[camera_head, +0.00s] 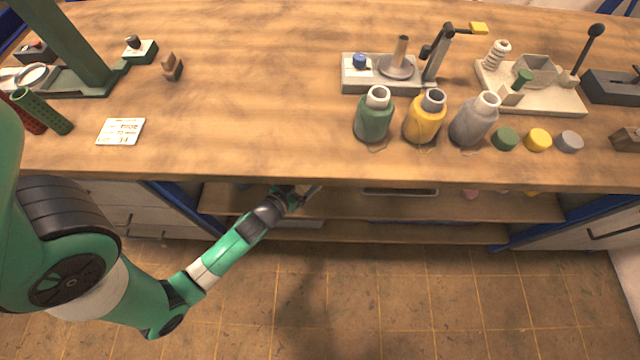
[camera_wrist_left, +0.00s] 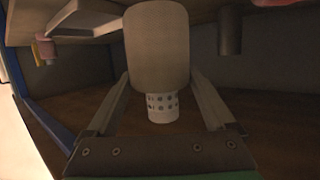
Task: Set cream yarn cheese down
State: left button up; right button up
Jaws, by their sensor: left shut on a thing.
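The cream yarn cheese (camera_wrist_left: 157,45) fills the middle of the left wrist view, a pale cylinder with a white perforated tube (camera_wrist_left: 162,106) showing at its lower end in the picture. My left gripper (camera_wrist_left: 160,80) is shut on it, with one finger along each side. In the head view my left gripper (camera_head: 299,197) is below the bench top's front edge, at the shelf opening, and the cheese cannot be made out there. Whether the cheese touches a surface, I cannot tell. My right gripper is not in view.
The lower shelf (camera_head: 350,205) runs under the bench top (camera_head: 250,120). Pink and yellow pieces (camera_wrist_left: 45,50) and a dark grey cylinder (camera_wrist_left: 229,32) show near the board at the wrist view's top. Green, yellow and grey bottles (camera_head: 425,120) stand on the bench.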

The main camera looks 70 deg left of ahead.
pick_arm(q)
jog(key=w+f+b, duration=0.3)
jog(key=f, duration=0.1)
jog(key=shift+w+a, duration=0.3)
jog(key=shift+w, duration=0.05)
jog(key=f+b, duration=0.2)
jog(key=f, duration=0.1)
jog(key=f+b, duration=0.1)
jog(key=shift+w+f+b, duration=0.15)
jog(key=shift+w+b, duration=0.2)
jog(key=shift+b, duration=0.05)
jog(key=shift+s, duration=0.1)
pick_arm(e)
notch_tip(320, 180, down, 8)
pick_arm(q)
jog(key=o, duration=1.3)
jog(key=shift+c, duration=0.2)
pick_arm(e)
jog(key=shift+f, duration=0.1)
